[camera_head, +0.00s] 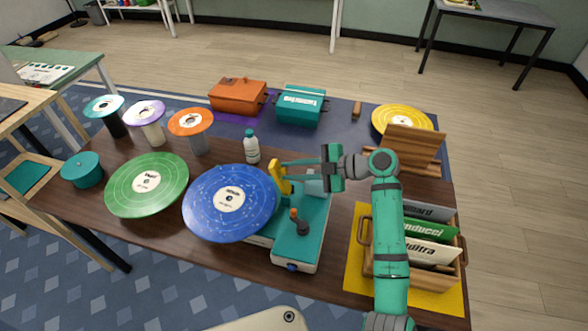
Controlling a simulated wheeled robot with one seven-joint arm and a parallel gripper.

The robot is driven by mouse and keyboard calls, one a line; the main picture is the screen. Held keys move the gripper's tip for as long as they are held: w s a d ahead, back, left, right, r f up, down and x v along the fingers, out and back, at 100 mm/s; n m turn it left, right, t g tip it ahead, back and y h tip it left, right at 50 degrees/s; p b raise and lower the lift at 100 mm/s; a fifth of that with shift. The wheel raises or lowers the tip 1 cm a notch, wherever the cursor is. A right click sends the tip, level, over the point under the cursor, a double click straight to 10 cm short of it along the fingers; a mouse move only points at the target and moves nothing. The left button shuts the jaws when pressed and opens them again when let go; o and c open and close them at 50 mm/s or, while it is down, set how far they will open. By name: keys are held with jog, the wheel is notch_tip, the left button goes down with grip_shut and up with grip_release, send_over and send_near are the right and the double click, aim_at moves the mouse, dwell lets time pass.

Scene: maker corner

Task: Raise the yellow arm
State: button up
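The yellow arm (275,174) is a short, thick piece at the right edge of a large blue record (212,212). The record lies on a teal and white player (300,240), which has a small dark knob with an orange top (297,220). My gripper (284,170) reaches in from the right, with its fingers pointing left. The fingertips are at or very near the upper part of the yellow arm. I cannot tell whether they touch it or how far apart they are. The fingers partly cover the back of the player.
A white bottle with a teal cap (252,148) stands just behind the blue record. A green record (147,185) lies to the left. A wooden crate of record sleeves (461,277) is at the right. Orange (238,95) and teal (301,104) boxes stand at the back.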

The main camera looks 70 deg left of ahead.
jog(key=shift+o, duration=0.9)
jog(key=shift+w, duration=0.1)
jog(key=v, duration=1)
jog(key=shift+w+d+r, duration=0.15)
jog(key=shift+w, duration=0.15)
